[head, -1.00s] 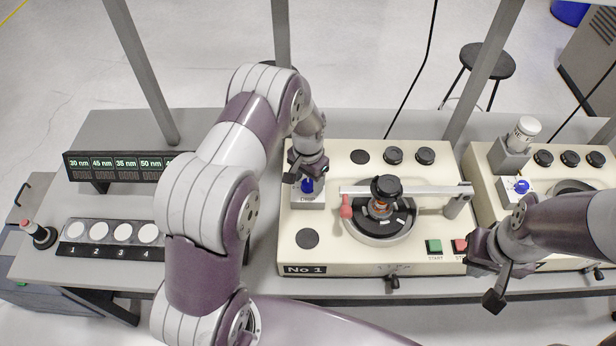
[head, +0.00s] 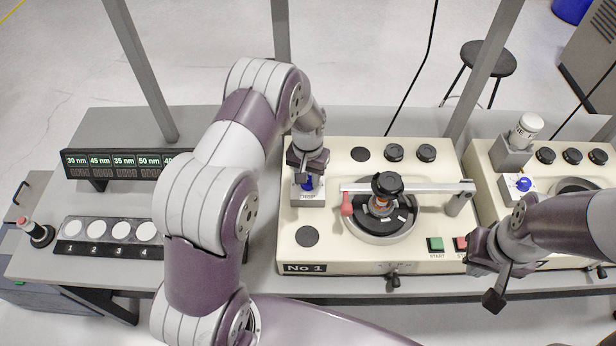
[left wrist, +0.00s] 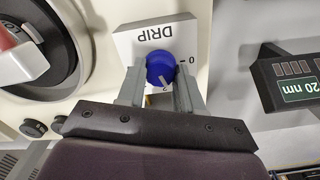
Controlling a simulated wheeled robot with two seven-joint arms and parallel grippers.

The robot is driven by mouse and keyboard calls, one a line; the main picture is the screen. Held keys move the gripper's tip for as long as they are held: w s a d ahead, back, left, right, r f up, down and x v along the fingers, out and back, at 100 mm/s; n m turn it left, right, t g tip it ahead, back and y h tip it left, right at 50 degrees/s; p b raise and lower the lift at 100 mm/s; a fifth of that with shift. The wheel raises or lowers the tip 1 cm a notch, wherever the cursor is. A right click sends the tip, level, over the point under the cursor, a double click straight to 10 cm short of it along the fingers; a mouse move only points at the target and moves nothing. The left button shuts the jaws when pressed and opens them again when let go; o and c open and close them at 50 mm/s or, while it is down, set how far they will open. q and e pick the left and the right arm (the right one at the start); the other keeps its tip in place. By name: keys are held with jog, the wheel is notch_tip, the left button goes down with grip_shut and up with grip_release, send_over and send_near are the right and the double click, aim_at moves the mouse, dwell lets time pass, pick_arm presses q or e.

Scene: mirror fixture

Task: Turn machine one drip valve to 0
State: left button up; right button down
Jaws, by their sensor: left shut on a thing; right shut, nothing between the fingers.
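The blue drip valve knob (head: 309,185) sits on a small white block labelled DRIP (head: 309,200), at the back left of machine No 1 (head: 350,263). My left gripper (head: 308,172) comes down over it from above. In the left wrist view, its two fingers stand on either side of the blue knob (left wrist: 160,68), shut on it. A 0 shows to the right of the knob and what looks like a 2 below it. The knob's pale pointer mark faces the lower side, not the 0. My right gripper (head: 488,285) is shut and empty, at the front right.
On machine No 1, a round plate (head: 372,228) lies under a metal arm (head: 420,188) with a red knob (head: 347,204). A second machine (head: 480,165) with its own blue knob (head: 524,184) stands to the right.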

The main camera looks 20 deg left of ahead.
pick_arm(q)
jog(key=n+b, duration=0.1)
jog(key=n, duration=0.2)
jog(key=shift+n, duration=0.4)
jog(key=n, duration=0.3)
jog(key=shift+n+b, duration=0.3)
jog(key=n, duration=0.3)
jog(key=shift+w+r+n+b, duration=0.1)
jog(key=shift+n+b, duration=0.2)
jog(key=shift+n, duration=1.8)
jog(key=o, duration=1)
jog(key=shift+o, duration=0.2)
